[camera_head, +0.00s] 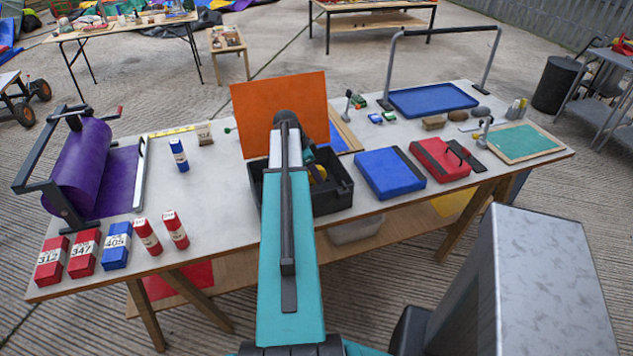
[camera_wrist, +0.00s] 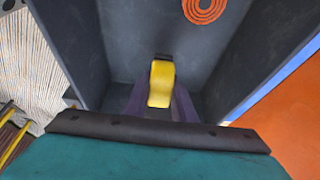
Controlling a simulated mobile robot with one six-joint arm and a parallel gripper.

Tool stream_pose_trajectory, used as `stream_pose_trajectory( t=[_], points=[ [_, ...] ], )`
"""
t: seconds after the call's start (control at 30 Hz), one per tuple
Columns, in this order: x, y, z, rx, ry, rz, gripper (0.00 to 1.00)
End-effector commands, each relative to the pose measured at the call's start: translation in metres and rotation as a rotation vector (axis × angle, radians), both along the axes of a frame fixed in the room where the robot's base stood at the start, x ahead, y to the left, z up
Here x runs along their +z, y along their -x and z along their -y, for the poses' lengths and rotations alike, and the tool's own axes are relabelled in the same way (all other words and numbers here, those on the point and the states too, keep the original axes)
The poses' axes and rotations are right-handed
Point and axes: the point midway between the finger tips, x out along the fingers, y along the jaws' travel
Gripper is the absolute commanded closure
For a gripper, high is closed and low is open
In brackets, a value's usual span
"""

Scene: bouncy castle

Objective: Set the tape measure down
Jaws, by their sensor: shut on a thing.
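The tape measure (camera_wrist: 160,84) is yellow with a dark end and shows in the wrist view between the purple-grey fingers of my gripper (camera_wrist: 160,97). My gripper is shut on it. Both are over or inside a black open box (camera_wrist: 72,40), whose dark walls surround them on several sides. In the head view the black box (camera_head: 335,197) stands on the table, and my arm covers much of it. A small yellow patch shows inside it beside my arm. I cannot tell whether the tape measure touches the box floor.
An orange panel (camera_head: 285,105) stands behind the box. A blue case (camera_head: 388,174) and a red case (camera_head: 440,158) lie to its right. Red and blue blocks and a purple roller (camera_head: 80,165) are at the left. An orange coil (camera_wrist: 205,8) shows in the box.

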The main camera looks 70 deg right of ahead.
Motion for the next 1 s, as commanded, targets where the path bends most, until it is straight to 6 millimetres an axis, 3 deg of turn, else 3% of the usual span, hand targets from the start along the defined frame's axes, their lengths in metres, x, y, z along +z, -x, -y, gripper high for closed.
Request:
stream_pose_trajectory(
  t=[0.27, 0.63, 1.0],
  points=[
    [-0.006, 0.001, 0.000, 0.000, -0.001, -0.001, 1.00],
    [-0.035, 0.001, 0.000, -0.001, 0.000, 0.000, 1.00],
    [-0.038, 0.002, 0.001, -0.002, 0.000, 0.000, 1.00]
  ],
)
